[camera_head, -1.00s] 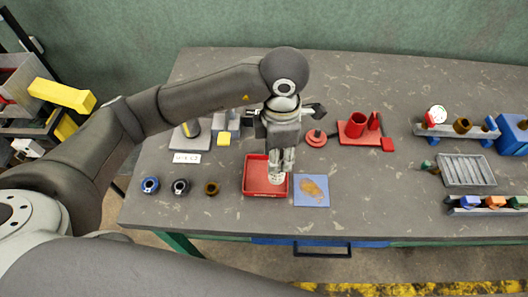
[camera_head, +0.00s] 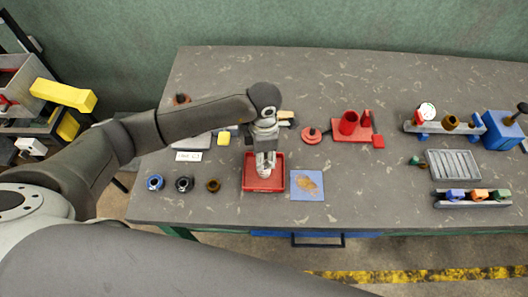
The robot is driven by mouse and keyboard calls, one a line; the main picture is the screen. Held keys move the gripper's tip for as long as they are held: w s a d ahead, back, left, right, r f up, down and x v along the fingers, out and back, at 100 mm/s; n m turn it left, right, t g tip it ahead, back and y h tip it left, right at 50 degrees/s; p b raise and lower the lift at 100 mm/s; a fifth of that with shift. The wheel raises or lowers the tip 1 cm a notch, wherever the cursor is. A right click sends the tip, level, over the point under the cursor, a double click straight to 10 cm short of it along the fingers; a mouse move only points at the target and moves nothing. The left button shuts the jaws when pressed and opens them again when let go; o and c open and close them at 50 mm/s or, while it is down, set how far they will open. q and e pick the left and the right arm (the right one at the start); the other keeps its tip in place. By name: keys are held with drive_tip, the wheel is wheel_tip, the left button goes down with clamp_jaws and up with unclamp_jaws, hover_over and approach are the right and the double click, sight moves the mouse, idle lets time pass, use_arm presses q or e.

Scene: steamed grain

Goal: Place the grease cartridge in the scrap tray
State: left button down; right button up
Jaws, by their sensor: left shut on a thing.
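The scrap tray, a shallow red tray (camera_head: 249,184), sits near the front edge of the table, left of its middle. My left gripper (camera_head: 265,163) points down over the tray and is shut on the grease cartridge (camera_head: 264,171). Only a small pale end of the cartridge shows below the fingers; the rest is hidden by the gripper. The cartridge appears within the tray's outline, but I cannot tell whether it touches the floor of the tray. My right gripper is not in view.
A blue mat with a brown stain (camera_head: 307,185) lies just right of the tray. Several small rings (camera_head: 184,184) stand to its left. A red fixture (camera_head: 352,126) stands behind right. Racks and a grey ribbed tray (camera_head: 453,164) are at the far right.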

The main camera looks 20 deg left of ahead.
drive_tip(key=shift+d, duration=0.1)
use_arm(q)
drive_tip(key=shift+f, duration=0.15)
drive_tip(key=c, duration=1.4)
unclamp_jaws()
drive_tip(key=shift+c, duration=0.2)
drive_tip(key=o, duration=0.4)
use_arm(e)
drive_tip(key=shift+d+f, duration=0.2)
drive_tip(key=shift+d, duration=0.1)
use_arm(q)
drive_tip(key=shift+o, duration=0.2)
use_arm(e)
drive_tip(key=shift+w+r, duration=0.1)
use_arm(q)
drive_tip(key=shift+r, duration=0.3)
wheel_tip(320, 180, up, 12)
drive_tip(key=b, duration=0.4)
drive_tip(key=shift+b, duration=0.3)
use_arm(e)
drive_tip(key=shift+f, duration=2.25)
